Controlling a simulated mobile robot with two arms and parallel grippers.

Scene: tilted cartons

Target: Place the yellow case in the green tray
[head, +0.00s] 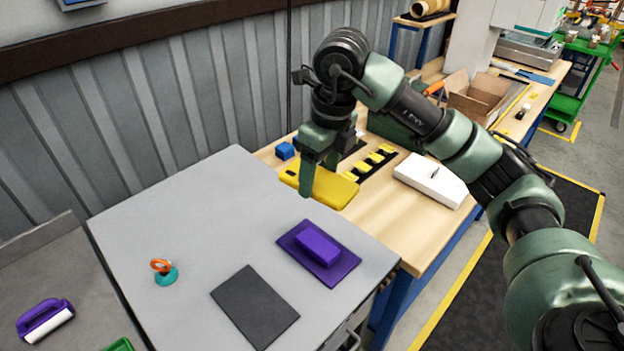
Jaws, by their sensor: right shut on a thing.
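The yellow case (335,190) is a flat rounded block at the wooden bench's near end, beside the grey table. My right gripper (318,175) reaches down over it with its fingers closed on it. One finger covers part of the case's left side. I cannot tell whether the case touches the bench. A green edge (118,345), perhaps the green tray, is cut off at the bottom of the view; its inside is hidden. My left gripper is not in view.
The grey table (190,215) holds a purple block on a purple mat (318,253), a dark mat (254,305) and an orange-and-teal item (164,271). A blue cube (284,151), a strip of yellow pieces (368,164) and a white box (430,181) sit on the bench.

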